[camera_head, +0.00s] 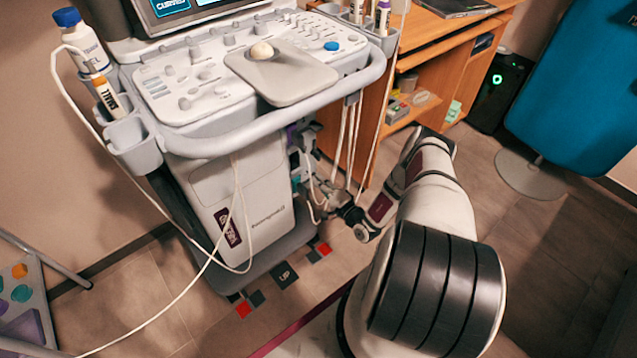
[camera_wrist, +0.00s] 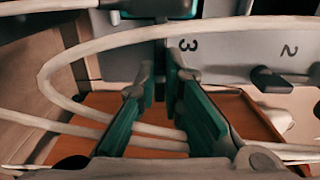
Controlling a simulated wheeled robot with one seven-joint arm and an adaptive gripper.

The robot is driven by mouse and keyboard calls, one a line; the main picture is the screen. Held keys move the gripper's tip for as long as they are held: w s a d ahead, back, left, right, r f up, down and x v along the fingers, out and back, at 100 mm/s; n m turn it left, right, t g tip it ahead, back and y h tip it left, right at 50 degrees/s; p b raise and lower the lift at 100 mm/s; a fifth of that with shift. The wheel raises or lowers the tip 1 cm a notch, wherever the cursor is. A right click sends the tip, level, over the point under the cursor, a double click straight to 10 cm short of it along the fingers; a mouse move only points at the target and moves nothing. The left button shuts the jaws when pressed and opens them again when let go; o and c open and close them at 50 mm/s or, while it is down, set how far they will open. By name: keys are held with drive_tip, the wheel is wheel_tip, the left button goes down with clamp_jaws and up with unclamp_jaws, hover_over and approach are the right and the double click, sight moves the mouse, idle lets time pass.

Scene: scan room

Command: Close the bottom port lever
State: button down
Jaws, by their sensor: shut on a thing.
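My gripper (camera_head: 338,204) is low beside the right side of the ultrasound cart, near the ports and hanging cables. In the wrist view, its teal-padded fingers (camera_wrist: 160,80) are nearly together at the panel (camera_wrist: 225,60), just left of the number 3. They close on a thin dark part, which looks like the lever of port 3; the fingertips hide most of it. A dark lever (camera_wrist: 283,83) sticks out below the number 2, apart from my fingers. A teal and black connector (camera_wrist: 160,9) sits at the top. In the head view the levers are too small to tell.
A thick white cable (camera_wrist: 75,48) loops across the wrist view, passing around the fingers. White cables (camera_head: 352,140) hang from the cart (camera_head: 240,195) near my gripper. A wooden desk (camera_head: 440,70) stands behind.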

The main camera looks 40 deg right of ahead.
drive_tip(key=c, duration=1.7)
unclamp_jaws()
drive_tip(key=s, duration=1.2)
drive_tip(key=shift+d, duration=0.2)
